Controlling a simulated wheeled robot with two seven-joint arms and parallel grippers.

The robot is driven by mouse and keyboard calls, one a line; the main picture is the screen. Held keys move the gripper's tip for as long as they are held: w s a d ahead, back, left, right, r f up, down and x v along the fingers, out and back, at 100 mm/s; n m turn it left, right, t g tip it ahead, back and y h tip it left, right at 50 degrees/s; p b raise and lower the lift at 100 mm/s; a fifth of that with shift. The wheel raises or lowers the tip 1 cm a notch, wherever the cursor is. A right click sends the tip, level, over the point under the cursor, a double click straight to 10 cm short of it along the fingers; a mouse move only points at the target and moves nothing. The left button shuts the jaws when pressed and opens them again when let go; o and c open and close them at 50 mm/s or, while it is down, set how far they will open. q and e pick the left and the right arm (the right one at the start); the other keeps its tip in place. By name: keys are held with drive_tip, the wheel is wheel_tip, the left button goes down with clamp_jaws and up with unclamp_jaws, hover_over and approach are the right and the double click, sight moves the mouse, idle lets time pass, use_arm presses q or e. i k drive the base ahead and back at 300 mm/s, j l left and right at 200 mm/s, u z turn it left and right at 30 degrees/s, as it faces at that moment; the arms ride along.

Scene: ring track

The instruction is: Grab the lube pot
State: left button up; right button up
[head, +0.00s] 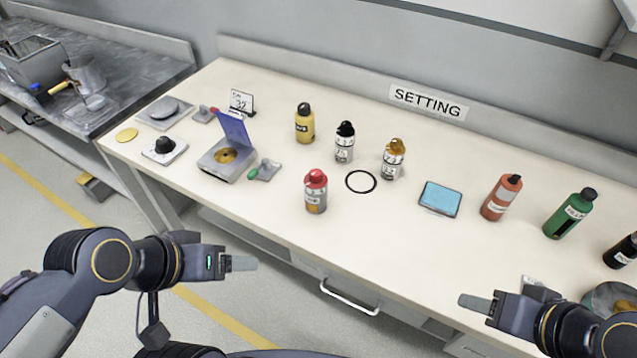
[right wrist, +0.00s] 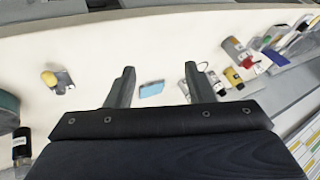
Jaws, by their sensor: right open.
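No label I can read in these views says which container is the lube pot. Several small bottles and pots stand on the cream bench: a grey pot with a red cap (head: 316,192), a yellow one with a black cap (head: 305,124), a white one with a black cap (head: 344,143) and one with a gold cap (head: 393,160). My right gripper (head: 475,302) is open and empty at the bench's front right; its spread fingers also show in the right wrist view (right wrist: 159,88). My left gripper (head: 245,263) is off the front edge, seen edge-on, apart from everything.
A black ring (head: 361,182) lies mid-bench near a blue-topped pad (head: 440,199). An orange bottle (head: 501,198), a green bottle (head: 570,213) and a black bottle (head: 622,251) stand right. A round dish (head: 605,293) is partly behind my right arm. A lidded box (head: 220,160) sits left.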

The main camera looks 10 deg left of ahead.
sight(316, 199)
drive_tip(key=i+j, duration=0.15)
drive_tip(key=j, duration=0.25)
drive_tip(key=i+j, duration=0.15)
drive_tip(key=j, duration=0.25)
drive_tip(key=i+j, duration=0.1)
drive_tip(key=j, duration=0.3)
drive_tip(key=z, duration=0.05)
